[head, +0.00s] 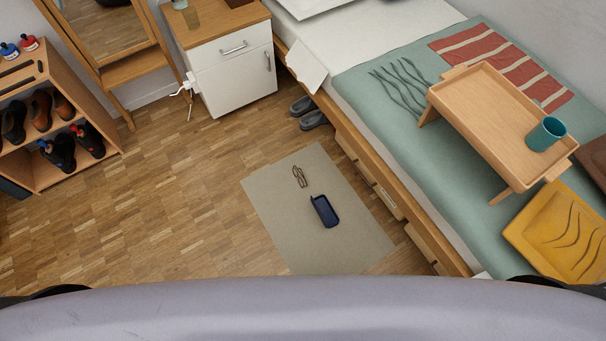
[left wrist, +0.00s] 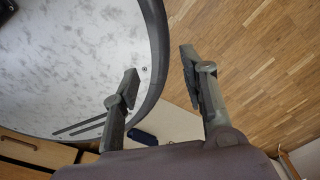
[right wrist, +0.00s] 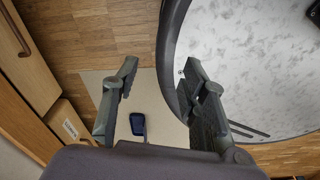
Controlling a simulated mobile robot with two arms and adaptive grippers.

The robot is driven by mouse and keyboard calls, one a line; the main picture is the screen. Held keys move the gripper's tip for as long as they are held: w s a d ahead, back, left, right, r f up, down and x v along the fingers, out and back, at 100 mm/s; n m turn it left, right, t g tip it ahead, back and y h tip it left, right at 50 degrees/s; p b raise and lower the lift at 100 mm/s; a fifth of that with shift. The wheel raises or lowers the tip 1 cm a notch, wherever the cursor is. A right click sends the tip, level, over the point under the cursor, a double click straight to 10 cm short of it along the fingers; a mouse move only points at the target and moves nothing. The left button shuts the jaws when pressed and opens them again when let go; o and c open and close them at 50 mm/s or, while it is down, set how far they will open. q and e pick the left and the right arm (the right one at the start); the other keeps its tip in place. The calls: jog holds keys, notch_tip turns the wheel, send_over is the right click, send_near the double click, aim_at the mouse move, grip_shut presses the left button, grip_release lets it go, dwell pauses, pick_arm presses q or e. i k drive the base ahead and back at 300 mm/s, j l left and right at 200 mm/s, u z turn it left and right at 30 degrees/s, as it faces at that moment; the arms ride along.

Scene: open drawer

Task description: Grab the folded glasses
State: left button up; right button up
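The folded glasses (head: 299,176), with thin brown frames, lie on a beige rug (head: 270,210) on the floor in the head view. My right gripper (right wrist: 160,80) is open and empty too. Neither gripper shows in the head view, and the glasses cannot be made out in the wrist views.
A bed (head: 400,155) with drawers below and a wooden tray table (head: 475,100) stands right of the rug. Grey slippers (head: 308,112) lie by the bed. A white nightstand (head: 232,75) and a shoe rack (head: 50,120) stand further back. The parquet left of the rug is clear.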

aim_at(295, 172)
jog(key=i+j+z, duration=0.1)
jog(key=z, duration=0.3)
jog(key=i+j+z, duration=0.1)
jog(key=z, duration=0.3)
jog(key=j+z, duration=0.2)
jog(key=z, duration=0.25)
jog(key=i+j+z, duration=0.1)
jog(key=z, duration=0.3)
jog(key=j+z, duration=0.4)
jog(key=l, duration=0.1)
